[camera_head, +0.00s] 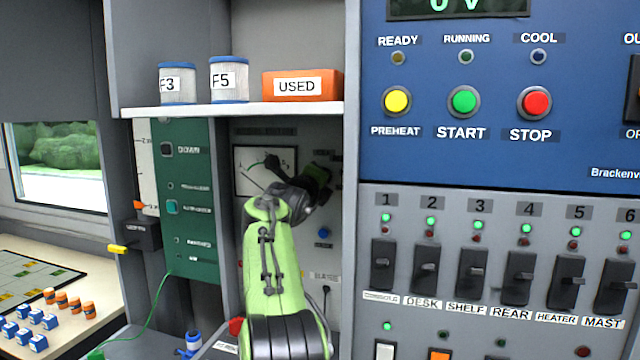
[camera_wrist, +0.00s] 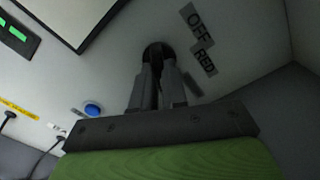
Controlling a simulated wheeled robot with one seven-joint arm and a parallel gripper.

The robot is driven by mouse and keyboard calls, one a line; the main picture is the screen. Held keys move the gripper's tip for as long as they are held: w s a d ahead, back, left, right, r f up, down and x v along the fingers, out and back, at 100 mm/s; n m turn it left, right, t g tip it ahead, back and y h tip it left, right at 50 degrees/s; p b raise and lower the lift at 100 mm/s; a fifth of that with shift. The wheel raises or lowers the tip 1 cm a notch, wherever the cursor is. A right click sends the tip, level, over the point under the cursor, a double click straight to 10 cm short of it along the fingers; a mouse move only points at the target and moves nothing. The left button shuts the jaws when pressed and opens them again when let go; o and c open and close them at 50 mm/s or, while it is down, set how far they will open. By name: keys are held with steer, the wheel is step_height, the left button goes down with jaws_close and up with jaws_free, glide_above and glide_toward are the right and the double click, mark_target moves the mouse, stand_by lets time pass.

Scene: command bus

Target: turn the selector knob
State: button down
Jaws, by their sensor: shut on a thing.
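The selector knob (camera_wrist: 157,50) is a dark round knob on a grey panel in the wrist view, beside the labels OFF (camera_wrist: 196,19) and RED (camera_wrist: 205,60). My gripper (camera_wrist: 158,72) is at the panel with its two fingers close together, shut on the knob. The fingers hide most of the knob, so its pointer direction cannot be told. In the head view my green arm reaches into the recess under the shelf, and my gripper (camera_head: 318,175) is at the panel's right side. The knob is hidden there.
A blue button (camera_wrist: 93,109) sits on the panel left of my gripper. A dial meter (camera_head: 255,165) is left of it in the head view. A shelf (camera_head: 230,109) with filter cans and an orange box is above. The recess's right wall is close by.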

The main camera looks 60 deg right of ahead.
steer(key=shift+f, duration=0.15)
stand_by(0.4)
steer(key=c, duration=1.2)
jaws_free()
steer(key=shift+o, duration=0.2)
steer(key=s+a+b, duration=0.2)
steer(key=a+b, duration=0.3)
steer(key=a, duration=1)
steer(key=shift+s+a, duration=0.2)
steer(key=shift+a, duration=0.1)
